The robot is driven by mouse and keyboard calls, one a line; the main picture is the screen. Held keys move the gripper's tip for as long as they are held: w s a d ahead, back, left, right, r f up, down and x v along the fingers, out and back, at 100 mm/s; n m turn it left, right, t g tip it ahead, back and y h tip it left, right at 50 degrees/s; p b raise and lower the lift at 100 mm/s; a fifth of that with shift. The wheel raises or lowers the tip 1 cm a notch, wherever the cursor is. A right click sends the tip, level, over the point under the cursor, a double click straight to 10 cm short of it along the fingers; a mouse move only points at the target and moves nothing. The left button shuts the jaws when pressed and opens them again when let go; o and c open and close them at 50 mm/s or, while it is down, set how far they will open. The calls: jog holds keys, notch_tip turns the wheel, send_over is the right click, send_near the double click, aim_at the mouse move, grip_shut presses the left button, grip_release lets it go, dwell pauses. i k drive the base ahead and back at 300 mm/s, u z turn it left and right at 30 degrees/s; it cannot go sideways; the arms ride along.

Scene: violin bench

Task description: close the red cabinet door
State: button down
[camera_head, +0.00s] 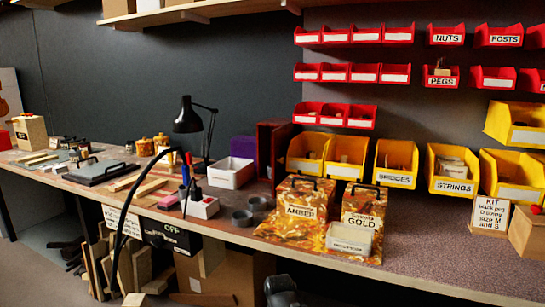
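The dark red cabinet (279,150) stands at the back of the bench, left of the yellow bins. It is small in the view. A tall, narrow opening with a dark inside shows at its left, and a reddish upright panel at its right looks like the door standing open. I cannot tell the exact angle of the door, and no handle is clear. The cabinet's lower right is partly hidden by the amber tin. My gripper's fingers are not in view; a dark rounded part at the bottom edge may belong to my arm.
The amber tin (300,206) and gold tin (362,218) stand in front of the cabinet's right side. Dark small cups (243,218) and a white box (231,173) are to its left. A black desk lamp (187,118) stands farther left. The bench's right front (440,250) is clear.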

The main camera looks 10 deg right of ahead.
aim_at(278, 135)
jog(key=u, duration=1.65)
jog(key=k, duration=0.75)
jog(key=z, duration=0.95)
jog(key=i, duration=1)
